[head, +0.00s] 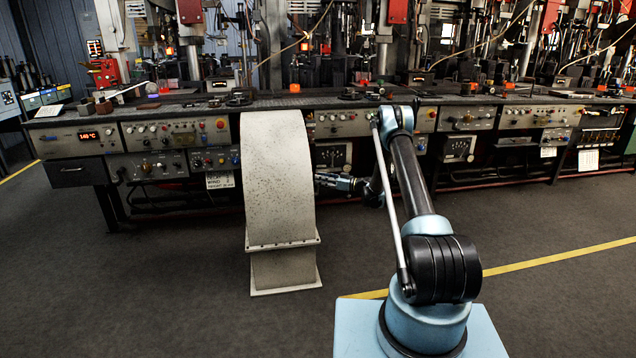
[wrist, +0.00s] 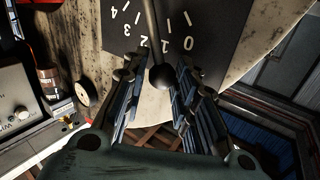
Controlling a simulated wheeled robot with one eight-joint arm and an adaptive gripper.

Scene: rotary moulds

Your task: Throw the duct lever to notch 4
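The duct lever (wrist: 153,35) is a thin metal rod with a dark ball knob (wrist: 162,77). It crosses a black notch plate (wrist: 125,43) with white numbers 0 to 4. The rod passes between the 1 and the 2; the slanted view leaves its exact notch unclear. My gripper (wrist: 158,85) is open, with one finger on each side of the knob and gaps visible beside it. In the head view my gripper (head: 338,182) is at the right side of the speckled pale duct (head: 278,180). The lever is hidden there.
A long machine bench (head: 480,118) with control panels runs behind the duct. A grey control box (wrist: 22,100) and a dark red-brown cylinder (wrist: 48,82) show at the left of the wrist view. Grey floor (head: 150,265) lies open left of the duct.

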